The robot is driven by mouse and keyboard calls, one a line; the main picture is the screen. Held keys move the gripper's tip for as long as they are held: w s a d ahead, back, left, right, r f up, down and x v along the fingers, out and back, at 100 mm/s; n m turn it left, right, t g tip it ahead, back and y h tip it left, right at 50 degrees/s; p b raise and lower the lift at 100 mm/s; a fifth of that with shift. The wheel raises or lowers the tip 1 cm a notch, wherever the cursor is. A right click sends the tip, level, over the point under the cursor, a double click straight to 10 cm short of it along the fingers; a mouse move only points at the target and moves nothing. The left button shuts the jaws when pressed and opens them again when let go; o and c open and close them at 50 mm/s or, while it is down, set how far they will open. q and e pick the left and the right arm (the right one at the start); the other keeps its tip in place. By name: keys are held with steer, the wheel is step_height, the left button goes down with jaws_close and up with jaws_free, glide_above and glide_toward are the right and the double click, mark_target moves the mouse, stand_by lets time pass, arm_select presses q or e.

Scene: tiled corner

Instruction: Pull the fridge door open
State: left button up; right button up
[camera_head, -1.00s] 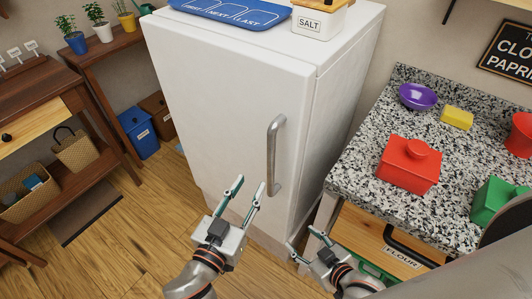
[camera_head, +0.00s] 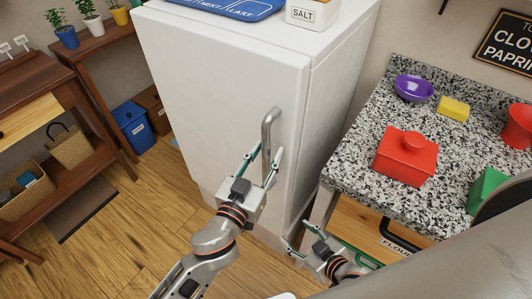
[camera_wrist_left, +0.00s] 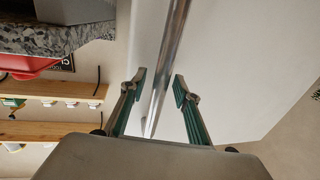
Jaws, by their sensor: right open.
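The white fridge door (camera_head: 215,105) is shut. Its upright metal handle (camera_head: 267,130) is near the door's right edge. My left gripper (camera_head: 263,150) is at the handle's lower half, with its fingers on either side of it. In the left wrist view, the handle (camera_wrist_left: 168,60) runs between the fingers of my left gripper (camera_wrist_left: 159,80), which stand apart with gaps showing beside the bar. My right gripper (camera_head: 297,232) is open and empty, low beside the fridge and in front of the counter.
A granite counter (camera_head: 355,165) stands right of the fridge, bearing a red canister (camera_head: 405,160), a purple bowl (camera_head: 413,88) and a yellow block (camera_head: 453,107). A salt box (camera_head: 312,14) and blue tray (camera_head: 235,8) sit on the fridge. Wooden floor (camera_head: 120,235) is clear at left.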

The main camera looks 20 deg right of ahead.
arm_select(q)
steer(key=shift+c, duration=0.3)
jaws_close()
steer(key=shift+s+a, duration=0.1)
steer(key=shift+a, duration=0.05)
